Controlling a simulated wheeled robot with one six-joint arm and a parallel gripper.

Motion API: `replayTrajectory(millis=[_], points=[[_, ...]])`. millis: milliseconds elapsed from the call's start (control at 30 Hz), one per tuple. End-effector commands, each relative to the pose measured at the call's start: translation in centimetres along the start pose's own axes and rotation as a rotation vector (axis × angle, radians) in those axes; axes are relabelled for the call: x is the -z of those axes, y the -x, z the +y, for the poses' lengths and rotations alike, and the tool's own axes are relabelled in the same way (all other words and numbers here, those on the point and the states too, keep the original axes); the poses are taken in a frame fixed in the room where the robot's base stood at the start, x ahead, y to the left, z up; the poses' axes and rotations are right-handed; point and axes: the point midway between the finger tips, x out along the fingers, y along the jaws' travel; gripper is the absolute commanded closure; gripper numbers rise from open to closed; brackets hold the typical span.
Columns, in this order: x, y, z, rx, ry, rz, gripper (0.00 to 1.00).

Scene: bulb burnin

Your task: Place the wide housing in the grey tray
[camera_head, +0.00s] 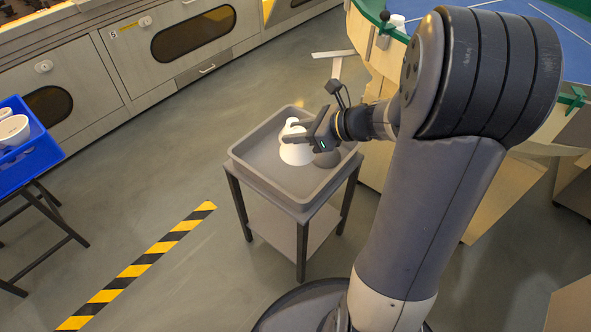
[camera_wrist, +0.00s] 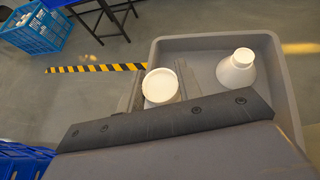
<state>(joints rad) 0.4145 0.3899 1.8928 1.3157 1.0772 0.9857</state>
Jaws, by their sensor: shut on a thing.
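My gripper (camera_head: 300,133) is over the grey tray (camera_head: 261,181), its fingers closed around a white housing. In the wrist view the held white housing (camera_wrist: 160,86) shows a round, pale top between the fingers, near the tray's left side. A second white housing (camera_wrist: 237,72), with a narrow neck and flared body, stands upright in the tray to its right. In the head view the white shapes (camera_head: 296,156) overlap around the fingers, so I cannot tell them apart well. The gap between the held housing and the tray floor is hard to judge.
The tray rests on a small grey stand (camera_head: 283,231). A blue crate (camera_head: 27,160) with white cups stands at the left on a black frame. Yellow-black floor tape (camera_head: 139,265) runs left of the stand. Cabinets line the back; a blue-topped table (camera_head: 575,40) is at upper right.

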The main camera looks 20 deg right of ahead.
Motion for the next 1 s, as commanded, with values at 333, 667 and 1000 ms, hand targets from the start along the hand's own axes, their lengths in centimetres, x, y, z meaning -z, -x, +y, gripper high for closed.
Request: replayTrajectory(millis=[333, 667, 1000], points=[[3.3, -1.1, 0.5, -0.033, 0.015, 0.000, 0.89], [7.0, -3.2, 0.5, -0.030, 0.015, -0.001, 0.89], [10.6, -5.2, 0.5, -0.031, 0.016, -0.001, 0.89]])
